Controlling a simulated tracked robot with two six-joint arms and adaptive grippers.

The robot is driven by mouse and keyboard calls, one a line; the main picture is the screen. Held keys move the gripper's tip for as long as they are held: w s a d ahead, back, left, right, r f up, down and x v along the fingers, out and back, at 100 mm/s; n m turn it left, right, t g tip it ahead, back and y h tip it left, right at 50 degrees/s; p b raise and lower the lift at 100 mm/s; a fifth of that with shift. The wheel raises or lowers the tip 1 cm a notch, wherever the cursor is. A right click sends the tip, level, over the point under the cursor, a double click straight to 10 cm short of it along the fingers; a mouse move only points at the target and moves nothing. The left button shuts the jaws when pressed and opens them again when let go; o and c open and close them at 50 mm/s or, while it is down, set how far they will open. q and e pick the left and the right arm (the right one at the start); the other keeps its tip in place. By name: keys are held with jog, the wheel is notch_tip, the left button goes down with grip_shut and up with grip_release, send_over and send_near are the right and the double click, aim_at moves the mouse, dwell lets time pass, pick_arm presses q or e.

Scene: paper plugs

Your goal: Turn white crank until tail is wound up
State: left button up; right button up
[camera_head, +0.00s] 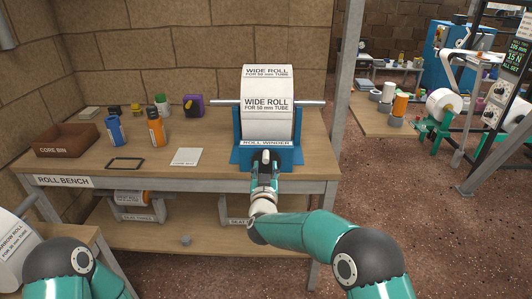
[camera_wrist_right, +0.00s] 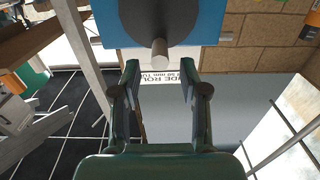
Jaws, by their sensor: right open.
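The wide roll (camera_head: 267,92), a white paper roll on a grey bar, sits in the blue roll winder (camera_head: 245,155) at the bench's front right. My right gripper (camera_head: 265,160) is at the winder's front, in front of its label. In the wrist view, my right gripper (camera_wrist_right: 159,68) is open, its two fingers apart. A pale peg (camera_wrist_right: 160,50) on a dark round disc (camera_wrist_right: 158,15) shows just beyond and between the fingertips; I cannot tell whether it is the white crank. I cannot make out a loose tail. My left arm shows at lower left, its gripper out of view.
The bench (camera_head: 215,180) also holds a brown core bin (camera_head: 68,140), blue (camera_head: 114,130) and orange (camera_head: 156,128) cylinders, a black frame (camera_head: 124,163) and a pale card (camera_head: 186,156). A grey post (camera_head: 345,70) stands close right of the winder.

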aim_at(267, 162)
jog(key=shift+w+d, duration=0.1)
jog(key=shift+w, duration=1.9)
jog(key=shift+c, duration=0.2)
jog(key=c, duration=0.6)
jog(key=o, duration=0.3)
jog(key=shift+d, duration=0.15)
